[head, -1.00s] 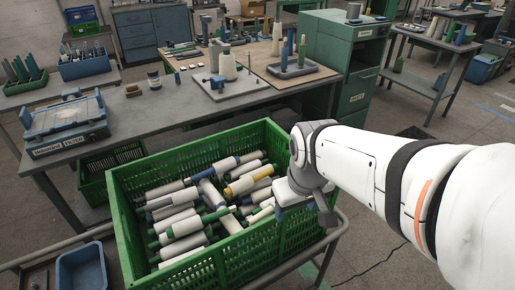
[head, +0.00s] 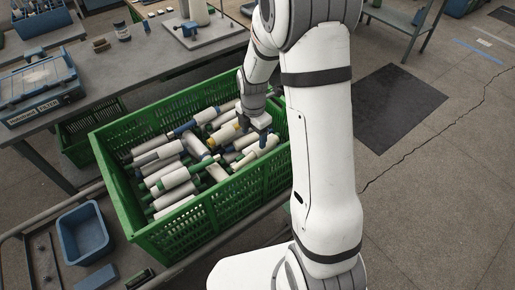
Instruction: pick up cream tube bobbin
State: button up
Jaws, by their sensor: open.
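Several bobbins lie jumbled in a green crate (head: 180,235), with white or grey yarn and blue, green, yellow or pale tube ends. One bobbin with a yellow end (head: 213,143) lies near the middle. A pale cream-looking bobbin (head: 246,141) lies just left of my gripper; I cannot tell for sure which one has the cream tube. My gripper (head: 264,140) points down into the right part of the crate, over the bobbins there. It is open and small in view. The arm hides part of the crate's right end, and whether the fingers touch a bobbin is unclear.
A grey bench (head: 130,65) runs behind the crate, with a blue-grey box (head: 40,90) on it. A blue bin (head: 83,234) sits at the lower left. Another green crate (head: 85,133) is under the bench. Open floor lies to the right.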

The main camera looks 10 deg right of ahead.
aim_at(256, 148)
notch_tip(256, 148, down, 3)
jog(key=shift+r, duration=0.1)
jog(key=f, duration=0.2)
jog(key=f+p, duration=0.1)
jog(key=f, duration=0.1)
jog(key=shift+d, duration=0.4)
jog(key=shift+f, duration=0.6)
jog(key=shift+c, duration=0.3)
jog(key=c, duration=1)
